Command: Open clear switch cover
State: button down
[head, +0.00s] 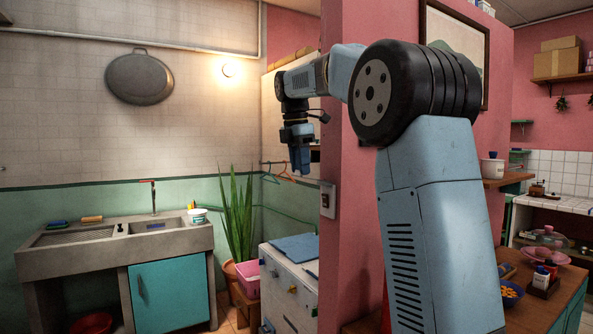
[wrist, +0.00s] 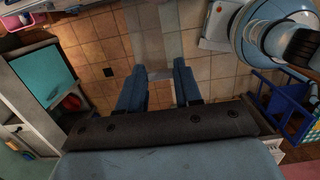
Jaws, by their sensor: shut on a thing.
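A small pale switch box (head: 328,200) is fixed to the narrow end of the pink wall, right of centre in the head view. I cannot make out a clear cover on it at this size. My gripper (head: 301,170) points down, above and left of the box in the picture; its distance from the box is unclear. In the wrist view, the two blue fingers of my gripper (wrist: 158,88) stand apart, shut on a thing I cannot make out. Floor shows between them. The switch box is not recognisable in the wrist view.
The pink wall (head: 347,260) stands close to my arm. A white cabinet (head: 290,277) with a blue top stands below my gripper. Two hangers (head: 275,176) hang behind it, and a concrete sink (head: 95,243) is at left. A blue chair (wrist: 290,110) is at right in the wrist view.

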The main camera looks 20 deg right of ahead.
jog(key=shift+w+d+r, duration=0.15)
jog(key=shift+d, duration=0.4)
jog(key=c, duration=1.1)
grip_release()
jog(key=o, duration=0.3)
jog(key=shift+o, duration=0.2)
jog(key=shift+a, duration=0.1)
notch_tip(320, 180, up, 12)
jog(key=a, duration=0.1)
jog(key=shift+a, duration=0.2)
